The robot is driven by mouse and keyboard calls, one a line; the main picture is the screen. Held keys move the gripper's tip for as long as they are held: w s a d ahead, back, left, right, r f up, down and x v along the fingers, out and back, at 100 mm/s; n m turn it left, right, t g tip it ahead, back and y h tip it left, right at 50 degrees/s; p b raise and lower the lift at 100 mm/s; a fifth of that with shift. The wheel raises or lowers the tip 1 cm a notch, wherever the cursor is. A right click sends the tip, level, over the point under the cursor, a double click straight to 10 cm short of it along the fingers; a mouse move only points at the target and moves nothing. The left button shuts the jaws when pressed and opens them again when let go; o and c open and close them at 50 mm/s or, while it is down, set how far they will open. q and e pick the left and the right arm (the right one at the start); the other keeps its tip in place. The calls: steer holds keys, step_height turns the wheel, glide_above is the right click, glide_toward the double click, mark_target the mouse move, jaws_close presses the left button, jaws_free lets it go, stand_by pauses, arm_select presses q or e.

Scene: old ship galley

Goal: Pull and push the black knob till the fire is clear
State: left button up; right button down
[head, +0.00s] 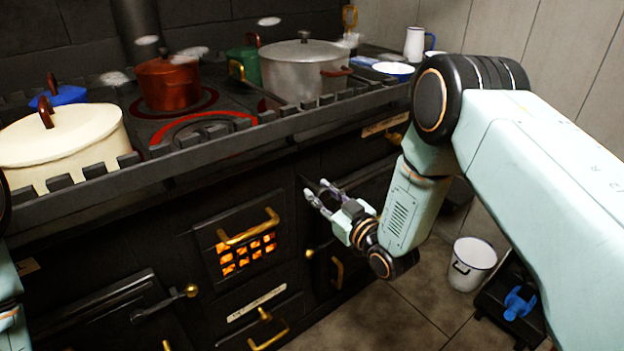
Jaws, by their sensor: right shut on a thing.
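My right gripper (317,190) is at the dark front of the stove, to the right of the fire door. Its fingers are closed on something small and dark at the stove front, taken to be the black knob. The knob itself barely shows against the black metal and between the fingers. The fire (249,255) glows orange behind the barred window of the fire door (212,238), which is shut. My left gripper is not in view; only a bit of the left arm shows at the left edge.
On the stove top stand a cream pot (65,140), a red pot (168,85) and a large grey pot (300,72) behind a notched rail. Pale puffs hang above. Brass handles (268,330) stick out below. A white bucket (472,263) stands on the tiled floor at right.

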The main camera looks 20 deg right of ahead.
steer(key=shift+v, duration=0.9)
steer(key=c, duration=0.9)
jaws_free()
steer(key=shift+c, duration=0.2)
steer(key=v, duration=1.2)
steer(key=shift+c, duration=0.3)
